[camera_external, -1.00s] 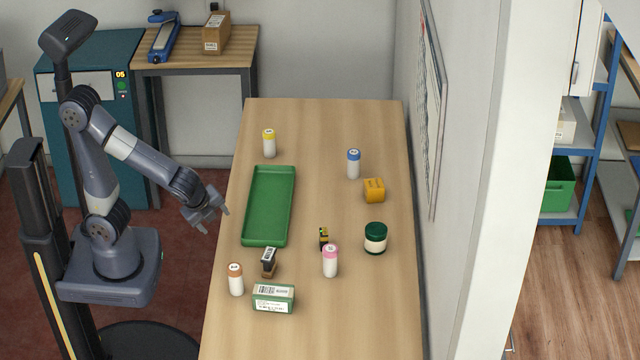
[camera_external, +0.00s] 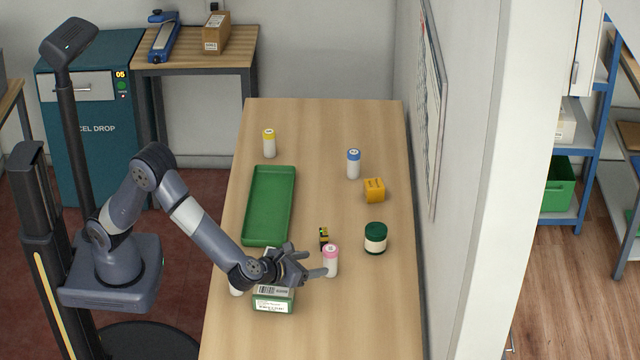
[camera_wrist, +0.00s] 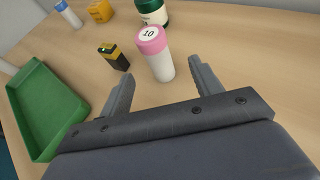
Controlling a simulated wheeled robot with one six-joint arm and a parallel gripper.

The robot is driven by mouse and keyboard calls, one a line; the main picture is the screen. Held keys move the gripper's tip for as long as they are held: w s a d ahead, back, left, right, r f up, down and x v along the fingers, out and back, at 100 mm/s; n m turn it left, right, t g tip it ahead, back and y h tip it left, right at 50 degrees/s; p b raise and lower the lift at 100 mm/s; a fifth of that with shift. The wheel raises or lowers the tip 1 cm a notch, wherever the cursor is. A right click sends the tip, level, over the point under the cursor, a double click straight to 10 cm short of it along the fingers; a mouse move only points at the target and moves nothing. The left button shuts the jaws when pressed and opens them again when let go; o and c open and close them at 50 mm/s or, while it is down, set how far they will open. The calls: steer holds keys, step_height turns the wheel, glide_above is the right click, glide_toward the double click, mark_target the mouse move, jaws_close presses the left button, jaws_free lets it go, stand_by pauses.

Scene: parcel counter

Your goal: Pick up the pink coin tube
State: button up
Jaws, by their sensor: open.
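The pink coin tube (camera_external: 331,263) is a white cylinder with a pink cap, standing upright on the counter. In the wrist view the tube (camera_wrist: 158,62) shows the number 10 on its cap and stands ahead of my gripper, roughly between the lines of its fingers. My gripper (camera_external: 315,263) is just left of the tube, low over the counter. In the wrist view my gripper (camera_wrist: 163,90) has its two fingers spread wide with nothing between them. I cannot tell whether a finger touches the tube.
A small black-and-yellow item (camera_wrist: 113,56) stands close left of the tube. A dark green-lidded jar (camera_external: 375,238) is behind it to the right. The green tray (camera_external: 247,215) lies left. A green-and-white box (camera_external: 273,303) sits under my wrist. The counter's front right is clear.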

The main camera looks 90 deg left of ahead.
mark_target(335, 258)
steer(key=p+x, duration=0.1)
steer(key=x, duration=0.8)
steer(key=shift+w+a+f, duration=0.1)
steer(key=shift+w+a, duration=0.05)
steer(key=shift+a, duration=0.25)
steer(key=shift+c, duration=0.4)
steer(key=c, duration=1.1)
steer(key=shift+c, duration=0.2)
